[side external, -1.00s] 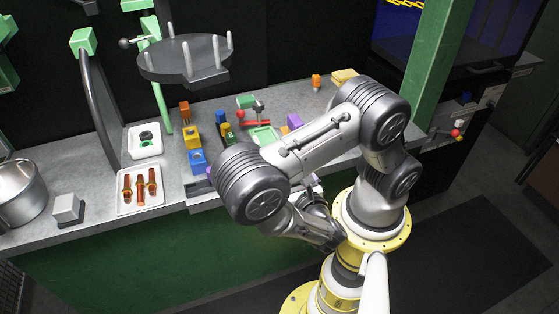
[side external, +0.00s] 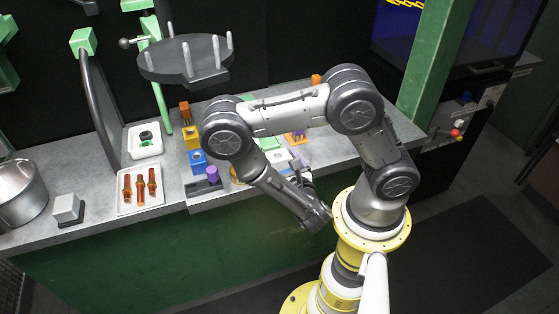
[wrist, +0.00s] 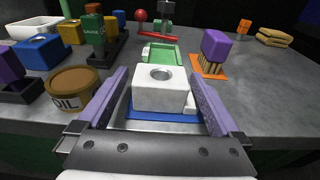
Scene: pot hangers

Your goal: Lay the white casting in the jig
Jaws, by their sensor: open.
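The white casting (wrist: 160,92), a block with a round hole in its top and a low step at its right, sits on a blue base in the wrist view. My gripper (wrist: 159,76) is open, with its purple-padded fingers on either side of the casting. In the side view my arm partly covers the jig (side external: 268,143) and the gripper.
An oil tin (wrist: 75,88) stands close to the left finger. A purple-topped brush (wrist: 214,47) stands on an orange mat at right.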

